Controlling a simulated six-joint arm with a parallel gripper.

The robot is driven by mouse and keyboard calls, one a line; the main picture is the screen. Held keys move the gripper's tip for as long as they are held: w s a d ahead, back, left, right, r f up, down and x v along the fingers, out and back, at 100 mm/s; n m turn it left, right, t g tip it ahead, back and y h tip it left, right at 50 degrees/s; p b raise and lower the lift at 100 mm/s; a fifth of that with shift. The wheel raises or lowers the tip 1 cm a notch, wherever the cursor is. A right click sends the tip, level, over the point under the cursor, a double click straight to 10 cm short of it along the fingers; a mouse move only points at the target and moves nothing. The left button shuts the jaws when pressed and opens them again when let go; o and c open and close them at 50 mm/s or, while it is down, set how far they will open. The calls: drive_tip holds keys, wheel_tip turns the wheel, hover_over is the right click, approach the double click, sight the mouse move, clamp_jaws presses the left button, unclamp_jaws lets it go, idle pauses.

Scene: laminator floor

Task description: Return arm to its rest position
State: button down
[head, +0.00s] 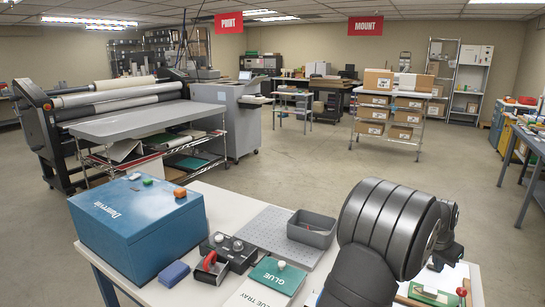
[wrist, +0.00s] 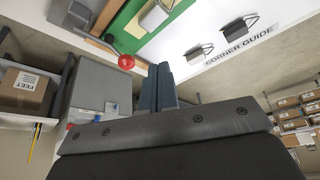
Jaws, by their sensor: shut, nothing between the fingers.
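My arm (head: 390,225) rises at the right front of the white worktable in the head view, its thick dark links close to the camera. My gripper's fingertips are not clearly seen there. In the wrist view, my gripper (wrist: 165,88) shows two blue-grey fingers close together, shut and empty. Beyond them is a white board with a green panel and the words "CORNER GUIDE" (wrist: 240,38). A red knob (wrist: 126,62) appears left of the fingers; I cannot tell whether anything touches them.
A laminator (head: 120,100) stands behind left. Open floor lies beyond the table.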

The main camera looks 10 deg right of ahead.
drive_tip(key=shift+w+d+r+m+g+y, duration=0.15)
drive_tip(key=shift+r+m+y, duration=0.2)
drive_tip(key=shift+r+m, duration=0.6)
drive_tip(key=shift+s+d+r+m+g+y, duration=0.15)
drive_tip(key=shift+r+m+y, duration=0.3)
drive_tip(key=shift+m, duration=0.85)
drive_tip(key=shift+w+d+r+m+g+y, duration=0.1)
drive_tip(key=shift+w+d+r+m+y, duration=0.15)
drive_tip(key=shift+r+m, duration=0.7)
drive_tip(key=shift+s+f, duration=0.1)
drive_tip(key=shift+f, duration=0.15)
